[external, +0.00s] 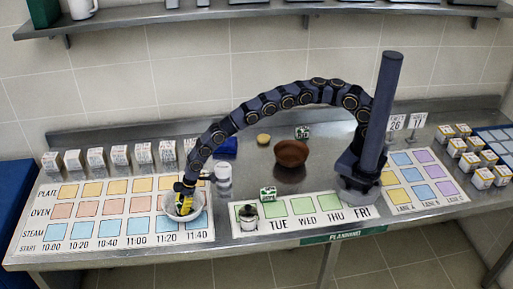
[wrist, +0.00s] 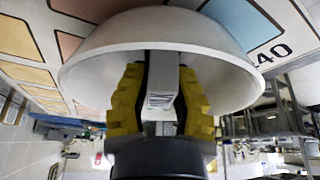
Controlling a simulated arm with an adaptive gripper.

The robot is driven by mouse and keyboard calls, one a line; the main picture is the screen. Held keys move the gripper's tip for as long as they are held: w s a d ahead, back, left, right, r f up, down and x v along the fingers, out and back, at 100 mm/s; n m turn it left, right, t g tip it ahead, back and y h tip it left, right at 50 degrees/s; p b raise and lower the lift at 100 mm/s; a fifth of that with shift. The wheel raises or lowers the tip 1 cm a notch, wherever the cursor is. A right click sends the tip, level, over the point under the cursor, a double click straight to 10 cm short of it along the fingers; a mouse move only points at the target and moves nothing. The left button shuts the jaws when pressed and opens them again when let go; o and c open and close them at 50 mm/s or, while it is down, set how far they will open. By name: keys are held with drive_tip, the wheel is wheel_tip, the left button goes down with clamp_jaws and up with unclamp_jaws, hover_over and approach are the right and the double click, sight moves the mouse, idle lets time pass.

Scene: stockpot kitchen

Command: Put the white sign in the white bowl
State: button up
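The white bowl (external: 171,211) stands on the left planning board, over the blue squares near the 11:20 and 11:40 columns. In the wrist view the bowl (wrist: 225,62) fills the upper middle. My gripper (external: 185,196) points down into the bowl. Its yellow fingers (wrist: 162,95) are on both sides of a white block-like sign (wrist: 162,75) with small print on its end, and appear closed on it. The sign is within the bowl's rim; I cannot tell whether it touches the bottom. In the external view the fingers and bowl hide it.
Several white cards (external: 120,155) stand in a row behind the left board. A white jar (external: 223,172), brown bowl (external: 291,153) and small pot (external: 248,214) are to the right. Two number signs (external: 397,122) stand at the back right, near several small boxes (external: 470,161).

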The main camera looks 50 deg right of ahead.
drive_tip(key=shift+o, duration=0.5)
drive_tip(key=shift+r, duration=0.2)
drive_tip(key=v, duration=1.2)
